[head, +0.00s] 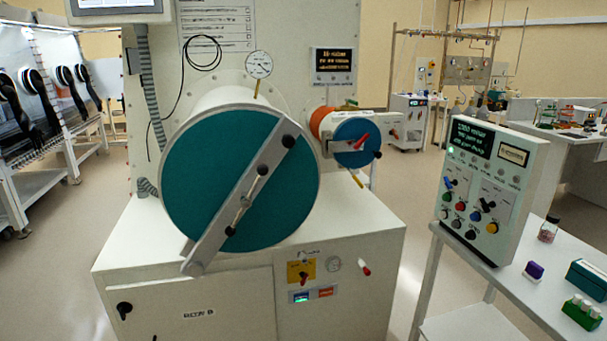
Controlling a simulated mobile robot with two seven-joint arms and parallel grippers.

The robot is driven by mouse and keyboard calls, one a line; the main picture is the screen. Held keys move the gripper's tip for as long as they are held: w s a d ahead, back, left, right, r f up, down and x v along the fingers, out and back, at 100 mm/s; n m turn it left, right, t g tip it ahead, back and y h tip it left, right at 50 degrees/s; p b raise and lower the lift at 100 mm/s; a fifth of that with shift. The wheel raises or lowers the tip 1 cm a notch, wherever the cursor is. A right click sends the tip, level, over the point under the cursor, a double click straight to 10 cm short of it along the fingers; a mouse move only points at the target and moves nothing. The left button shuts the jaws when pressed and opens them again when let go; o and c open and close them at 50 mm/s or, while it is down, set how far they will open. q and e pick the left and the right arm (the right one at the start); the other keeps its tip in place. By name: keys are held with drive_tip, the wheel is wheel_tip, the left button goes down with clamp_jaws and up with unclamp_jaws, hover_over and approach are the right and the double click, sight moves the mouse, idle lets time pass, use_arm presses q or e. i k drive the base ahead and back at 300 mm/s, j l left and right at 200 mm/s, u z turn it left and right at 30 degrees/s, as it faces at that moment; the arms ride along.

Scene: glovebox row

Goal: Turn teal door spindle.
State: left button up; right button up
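A large round teal door (200,170) closes the front of a white cylinder in the middle of the head view. A grey bar (215,225) lies across it on a slant, from upper right to lower left. On the bar is the spindle (246,200), a thin metal handle with dark knobs at its ends. Another dark knob sits at the bar's upper right end. Neither of my grippers is in view.
A smaller blue round door (358,140) with a red handle is to the right. Below is a white cabinet (200,310). A control box (487,185) stands on a white table at the right, with a teal box (588,282) and small bottles. Open floor lies between.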

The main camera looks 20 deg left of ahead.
sight(245, 200)
drive_tip(key=u, duration=0.4)
drive_tip(key=i+l+u, duration=0.1)
drive_tip(key=u, duration=0.75)
drive_tip(key=l+u, duration=0.1)
drive_tip(key=u, duration=0.35)
drive_tip(key=i+l+u, duration=0.1)
drive_tip(key=l+u, duration=0.9)
drive_tip(key=l, duration=0.75)
